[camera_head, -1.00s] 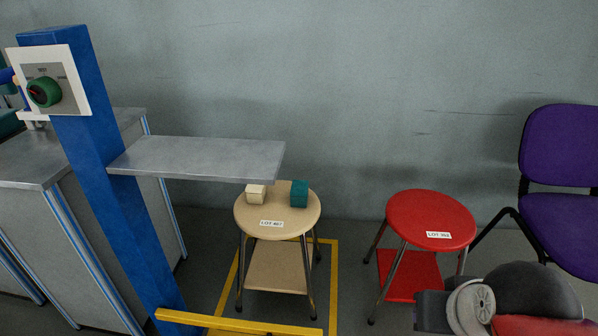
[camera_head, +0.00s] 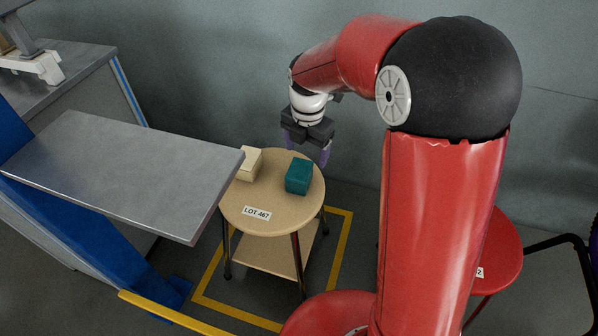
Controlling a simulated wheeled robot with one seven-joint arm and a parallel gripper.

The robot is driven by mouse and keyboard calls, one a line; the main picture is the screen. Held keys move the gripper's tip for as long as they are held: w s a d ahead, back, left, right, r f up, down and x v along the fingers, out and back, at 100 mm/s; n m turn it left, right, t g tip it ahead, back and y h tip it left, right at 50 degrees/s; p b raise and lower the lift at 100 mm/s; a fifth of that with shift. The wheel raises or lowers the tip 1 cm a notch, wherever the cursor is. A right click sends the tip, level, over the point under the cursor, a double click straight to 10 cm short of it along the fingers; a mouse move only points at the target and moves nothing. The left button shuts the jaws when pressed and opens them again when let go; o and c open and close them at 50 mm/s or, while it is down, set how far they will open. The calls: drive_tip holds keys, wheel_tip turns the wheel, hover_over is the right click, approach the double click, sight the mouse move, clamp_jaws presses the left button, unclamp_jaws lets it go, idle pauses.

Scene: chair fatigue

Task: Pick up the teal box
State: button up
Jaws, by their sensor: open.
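The teal box (camera_head: 299,176) sits on the right part of the round beige stool top (camera_head: 268,209), which carries a "LOT 467" label. A cream box (camera_head: 249,163) stands to its left on the same stool, with a gap between them. My gripper (camera_head: 307,152) is open, with purple fingers pointing down. In the picture it appears just above and behind the teal box. The fingers are empty, and the teal box partly covers the view between them. How high they are over the stool is hard to tell.
A grey metal shelf (camera_head: 130,172) on a blue post (camera_head: 22,150) juts out left of the stool, its corner near the cream box. A red stool (camera_head: 500,255) is partly hidden behind my arm. A yellow floor line (camera_head: 340,245) surrounds the beige stool.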

sight(299, 169)
drive_tip(key=f+n, duration=0.1)
drive_tip(key=w+a+f+n, duration=0.1)
drive_tip(key=f+n, duration=0.1)
drive_tip(key=shift+w+a+f+g, duration=0.3)
drive_tip(key=shift+w, duration=0.05)
drive_tip(key=shift+n, duration=0.3)
drive_tip(key=f, duration=0.7)
drive_tip(key=shift+s+f, duration=0.2)
drive_tip(key=shift+f, duration=0.1)
drive_tip(key=shift+c, duration=0.2)
drive_tip(key=c, duration=1)
drive_tip(key=shift+c, duration=0.5)
drive_tip(key=shift+r, duration=0.15)
